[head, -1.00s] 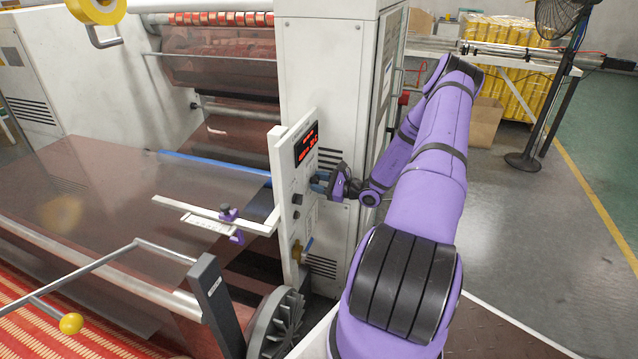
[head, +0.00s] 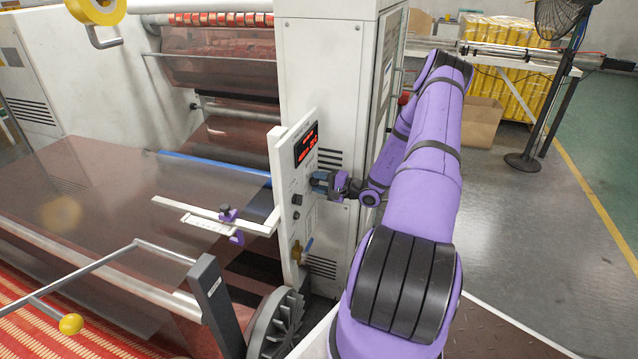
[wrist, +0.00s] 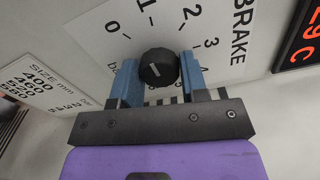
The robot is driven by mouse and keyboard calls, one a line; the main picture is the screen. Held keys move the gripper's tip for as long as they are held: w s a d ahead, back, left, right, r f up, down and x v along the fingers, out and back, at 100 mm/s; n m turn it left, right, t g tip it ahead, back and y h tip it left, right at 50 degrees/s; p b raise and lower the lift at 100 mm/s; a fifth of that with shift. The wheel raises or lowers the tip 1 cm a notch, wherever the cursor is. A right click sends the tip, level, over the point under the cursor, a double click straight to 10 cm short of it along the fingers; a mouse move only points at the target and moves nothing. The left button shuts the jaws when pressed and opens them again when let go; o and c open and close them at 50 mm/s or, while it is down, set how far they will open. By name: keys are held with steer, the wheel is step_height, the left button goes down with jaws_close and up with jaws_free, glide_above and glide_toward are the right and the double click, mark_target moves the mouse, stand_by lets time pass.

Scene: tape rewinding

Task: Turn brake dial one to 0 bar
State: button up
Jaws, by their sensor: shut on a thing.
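My gripper (wrist: 159,77) is shut on the dial, one blue finger on each side. In the head view my gripper (head: 318,183) is against the front of the white control panel (head: 284,170), hiding the dial.
A red digital display (head: 306,145) is above my gripper on the panel. Smaller knobs and a brass valve (head: 297,252) are below it. A white size plate (wrist: 40,82) is at the left in the wrist view. Open floor lies to the right of my arm.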

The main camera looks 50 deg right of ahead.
steer(key=n, duration=0.5)
steer(key=shift+n, duration=0.3)
stand_by(0.4)
steer(key=o, duration=0.9)
steer(key=shift+s, duration=0.1)
steer(key=v, duration=1)
steer(key=shift+s+d, duration=0.15)
steer(key=shift+s, duration=0.2)
